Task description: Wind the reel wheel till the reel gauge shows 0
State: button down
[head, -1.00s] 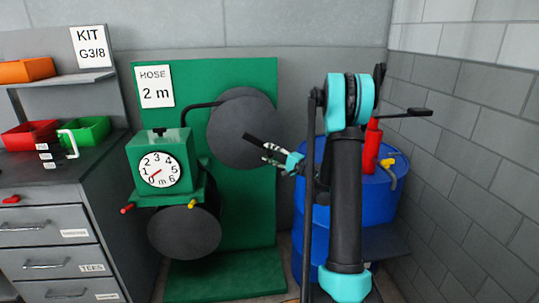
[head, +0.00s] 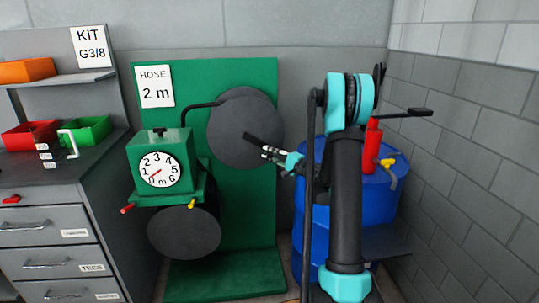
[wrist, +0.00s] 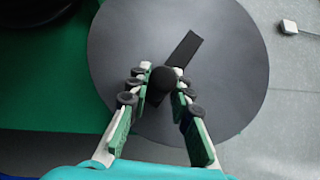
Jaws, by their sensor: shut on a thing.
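The reel wheel (head: 235,122) is a dark grey disc on the green panel, with a black bar (head: 256,138) across its face. In the wrist view the wheel (wrist: 115,60) fills the middle, and its bar (wrist: 188,47) slants up to the right. My gripper (head: 270,152) is shut on the round black knob (wrist: 163,79) on the bar, with a finger on each side. The reel gauge (head: 160,170) is a white dial on the green box. Its red needle points to the lower left, seemingly between 0 and 1; the exact value is too small to tell.
A sign (head: 155,86) reads "HOSE 2 m". A second dark disc (head: 185,233) sits below the gauge box. A blue drum (head: 345,215) with a red pump stands behind my arm on the right. A drawer cabinet (head: 45,250) with bins is at left.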

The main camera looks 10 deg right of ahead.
jog(key=shift+d, duration=0.1)
jog(key=shift+d+r+n+g+h, duration=0.35)
jog(key=shift+r+n, duration=0.15)
jog(key=shift+r, duration=0.15)
jog(key=shift+d+r+n+g+h, duration=0.2)
jog(key=shift+r+n+g+h, duration=0.15)
jog(key=shift+r+n, duration=0.25)
jog(key=shift+d+r+n+g+h, duration=0.15)
jog(key=shift+r+n+g+h, duration=0.15)
jog(key=shift+r+n+h, duration=0.45)
jog(key=shift+d+r+n+g+h, duration=0.15)
jog(key=shift+r+n+g+h, duration=0.25)
jog(key=shift+r, duration=0.65)
jog(key=c, duration=1.3)
grip_release()
jog(key=v, duration=1.2)
jog(key=shift+r, duration=0.1)
